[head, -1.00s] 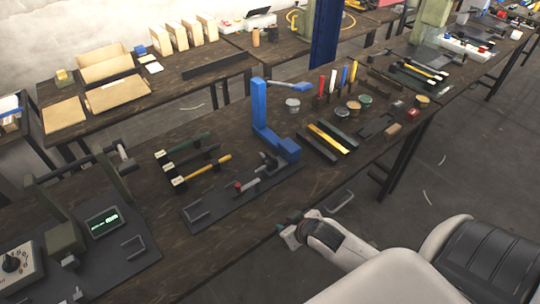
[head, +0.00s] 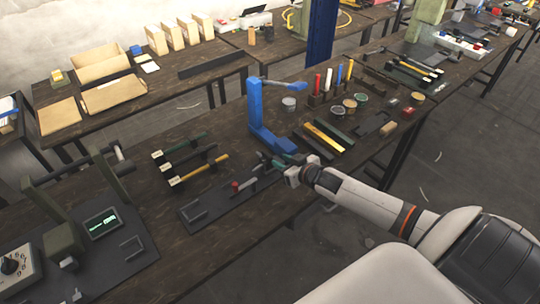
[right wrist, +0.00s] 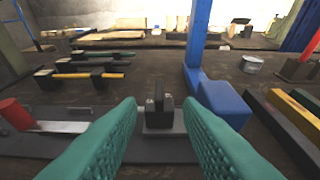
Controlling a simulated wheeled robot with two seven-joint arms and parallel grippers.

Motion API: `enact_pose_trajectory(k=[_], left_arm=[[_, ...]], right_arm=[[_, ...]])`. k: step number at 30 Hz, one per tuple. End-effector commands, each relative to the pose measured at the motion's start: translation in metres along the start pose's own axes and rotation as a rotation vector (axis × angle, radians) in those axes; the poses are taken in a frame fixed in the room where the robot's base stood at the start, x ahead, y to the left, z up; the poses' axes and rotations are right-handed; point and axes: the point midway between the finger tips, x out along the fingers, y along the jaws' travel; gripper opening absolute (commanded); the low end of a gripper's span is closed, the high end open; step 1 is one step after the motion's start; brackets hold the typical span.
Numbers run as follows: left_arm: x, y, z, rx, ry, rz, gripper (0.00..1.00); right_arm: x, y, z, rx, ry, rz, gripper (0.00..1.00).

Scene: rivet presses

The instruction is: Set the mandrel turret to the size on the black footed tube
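The blue press (head: 259,120) stands on the middle table, with a dark base plate (head: 207,208) in front. My right gripper (head: 274,160) is at that plate. In the right wrist view its green fingers (right wrist: 160,125) are open and apart. A small dark upright block (right wrist: 158,112) shows between and beyond them; I take it for the mandrel turret, and its size marking is not readable. The black footed tube (head: 193,158) lies between a green tube (head: 188,141) and a yellow tube (head: 207,167), left of the press. Its marking is too small to read. My left gripper is not in view.
A red-tipped lever (head: 237,185) lies on the plate. A green display (head: 102,224) and a dial box (head: 16,270) are at the left. Coloured bars (head: 325,136) lie right of the press. Cans and upright coloured tools stand behind them.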

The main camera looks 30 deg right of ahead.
Motion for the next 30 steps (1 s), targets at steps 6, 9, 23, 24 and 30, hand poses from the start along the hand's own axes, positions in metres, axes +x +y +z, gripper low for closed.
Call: enact_pose_trajectory(k=[6,9,23,24,30], left_arm=[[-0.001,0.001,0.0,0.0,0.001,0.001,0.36],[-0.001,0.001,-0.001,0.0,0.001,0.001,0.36],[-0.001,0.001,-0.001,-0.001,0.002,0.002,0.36],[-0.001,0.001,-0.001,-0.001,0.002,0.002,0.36],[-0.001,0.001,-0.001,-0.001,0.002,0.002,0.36]], right_arm=[[0.039,0.0,0.002,0.0,-0.001,-0.001,0.33],[0.053,0.001,0.001,0.001,-0.001,0.0,0.33],[0.073,0.001,0.0,-0.001,0.0,0.001,0.33],[0.073,0.001,0.0,-0.001,0.0,0.001,0.33],[0.072,0.001,0.0,-0.001,0.001,0.001,0.1]])
